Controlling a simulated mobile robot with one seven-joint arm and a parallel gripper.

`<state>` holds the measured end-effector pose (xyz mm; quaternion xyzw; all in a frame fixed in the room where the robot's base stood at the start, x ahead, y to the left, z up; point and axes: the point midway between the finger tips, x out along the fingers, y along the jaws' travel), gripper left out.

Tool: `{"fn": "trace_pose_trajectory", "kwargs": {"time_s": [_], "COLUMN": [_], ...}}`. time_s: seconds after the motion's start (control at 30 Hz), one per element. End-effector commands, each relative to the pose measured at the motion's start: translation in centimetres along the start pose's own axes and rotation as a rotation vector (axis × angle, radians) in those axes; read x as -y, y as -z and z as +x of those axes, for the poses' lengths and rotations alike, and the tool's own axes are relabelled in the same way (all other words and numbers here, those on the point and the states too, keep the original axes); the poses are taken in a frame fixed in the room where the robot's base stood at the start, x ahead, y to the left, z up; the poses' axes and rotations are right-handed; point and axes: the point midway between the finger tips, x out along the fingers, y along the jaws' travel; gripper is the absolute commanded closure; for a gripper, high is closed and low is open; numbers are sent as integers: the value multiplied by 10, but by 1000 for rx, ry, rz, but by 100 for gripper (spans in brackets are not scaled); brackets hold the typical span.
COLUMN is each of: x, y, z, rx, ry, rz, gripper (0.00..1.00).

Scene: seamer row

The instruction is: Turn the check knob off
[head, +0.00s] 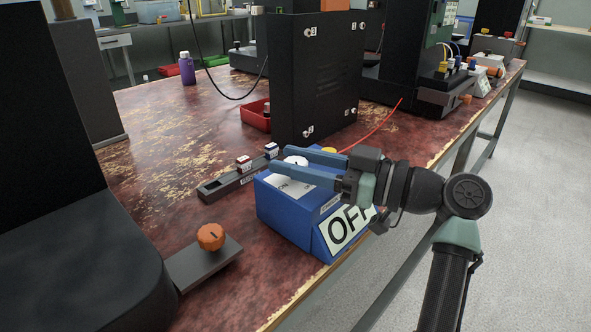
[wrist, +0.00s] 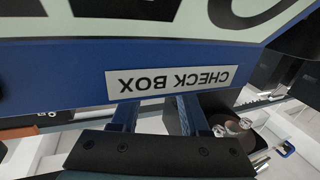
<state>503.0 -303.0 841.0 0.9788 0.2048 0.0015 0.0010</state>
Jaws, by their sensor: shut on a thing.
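The check box (head: 292,212) is a blue box at the front edge of the bench, with an "OFF" sign (head: 346,229) on its sloped face. A white check knob (head: 295,161) sits on its top, beside a pale plate with "ON" lettering. My gripper (head: 283,159) reaches in from the right with its two blue fingers on either side of the knob, shut on it. In the wrist view the box's blue side (wrist: 60,78) and "CHECK BOX" label (wrist: 172,80) appear upside down. The fingers (wrist: 158,117) pass behind the box edge there, and the knob is hidden.
An orange knob (head: 210,236) on a grey plate stands front left. A dark rail (head: 232,182) with small red and blue blocks lies just behind the box. A black cabinet (head: 310,80) stands farther back. A purple bottle (head: 187,70) is far left.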

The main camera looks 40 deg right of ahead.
Motion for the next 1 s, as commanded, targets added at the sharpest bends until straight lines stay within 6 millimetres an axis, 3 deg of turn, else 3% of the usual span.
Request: {"fn": "trace_pose_trajectory", "kwargs": {"time_s": [0.43, 1.0], "x": [0, 1], "y": [-1, -2], "z": [0, 0], "rx": [3, 5], "ry": [231, 269], "rz": [4, 6], "gripper": [100, 100]}}
